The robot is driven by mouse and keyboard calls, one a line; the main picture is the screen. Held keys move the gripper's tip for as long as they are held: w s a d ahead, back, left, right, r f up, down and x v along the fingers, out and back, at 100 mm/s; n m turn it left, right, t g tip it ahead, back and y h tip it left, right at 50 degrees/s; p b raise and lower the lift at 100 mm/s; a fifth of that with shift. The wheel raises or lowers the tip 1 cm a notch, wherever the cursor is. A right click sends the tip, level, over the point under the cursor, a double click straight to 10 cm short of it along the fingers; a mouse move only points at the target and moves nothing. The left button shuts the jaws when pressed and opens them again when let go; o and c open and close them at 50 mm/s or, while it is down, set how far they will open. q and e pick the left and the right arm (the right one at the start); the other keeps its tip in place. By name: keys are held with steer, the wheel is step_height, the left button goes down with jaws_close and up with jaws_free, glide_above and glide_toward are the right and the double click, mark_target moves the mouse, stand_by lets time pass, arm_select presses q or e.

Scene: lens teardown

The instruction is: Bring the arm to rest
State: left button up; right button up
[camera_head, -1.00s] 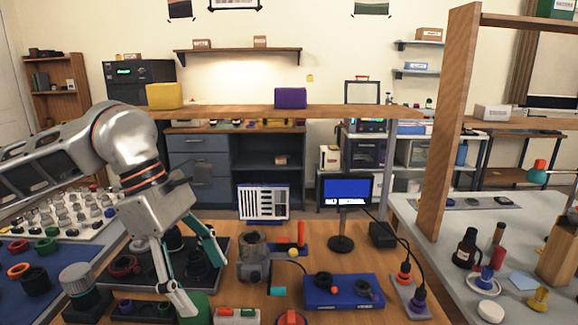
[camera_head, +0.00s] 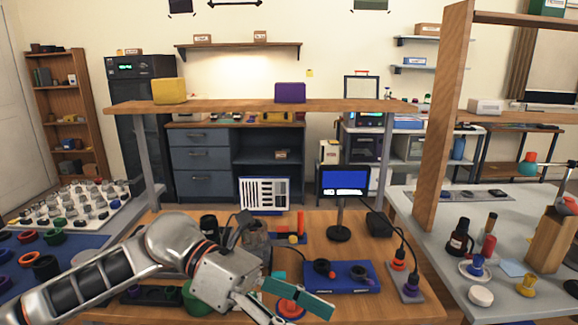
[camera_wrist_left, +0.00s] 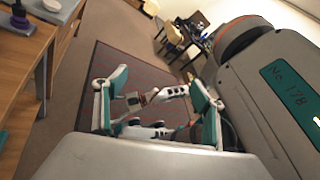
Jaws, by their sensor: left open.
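My left arm (camera_head: 130,267) comes in from the left, low across the front of the workbench. My left gripper (camera_head: 292,311) is at the lower middle of the head view, in front of the bench things, with its teal-padded fingers apart and nothing seen between them. In the left wrist view the same gripper (camera_wrist_left: 160,80) shows two spread fingers over a dark floor mat (camera_wrist_left: 100,60). A pale jointed shape there looks like part of my own body. My right gripper is not seen in the head view.
The workbench (camera_head: 390,270) holds a blue tray (camera_head: 340,286), a small monitor (camera_head: 345,182) and a connector block (camera_head: 406,284). A red round piece (camera_head: 289,309) lies close behind the gripper. A wooden post (camera_head: 443,130) and a grey side table (camera_head: 420,205) stand at right.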

arm_select(q)
steer(key=w+n+t+h, duration=0.7)
steer(key=n+t+h, duration=0.3)
steer(key=n, duration=0.7)
steer(key=w+a+f+n+t+y, duration=0.35)
steer(key=f+n+t+y, duration=0.2)
steer(key=n, duration=0.35)
steer(key=w+a+f+n+t+y, duration=0.2)
steer(key=a+f+n+t+y, duration=0.3)
steer(key=f+n+t, duration=0.3)
steer(key=s+a+f+n+g+y, duration=0.1)
steer(key=s+a+f+n+y, duration=0.15)
steer(key=a+f+n, duration=0.35)
steer(key=s+a+f+n+g+y, duration=0.1)
steer(key=s+f+n+y, duration=0.2)
steer(key=f, duration=0.5)
steer(key=s+a+f+n+g+y, duration=0.2)
steer(key=s+a+f+n, duration=0.1)
steer(key=s+f, duration=0.3)
steer(key=s+a+f+n+g+y+p, duration=0.1)
steer(key=s+a+f, duration=0.4)
steer(key=f, duration=0.5)
steer(key=shift+s+f+n+g+y, duration=0.15)
steer(key=shift+s+n+g+y, duration=0.8)
steer(key=shift+g+y, duration=0.2)
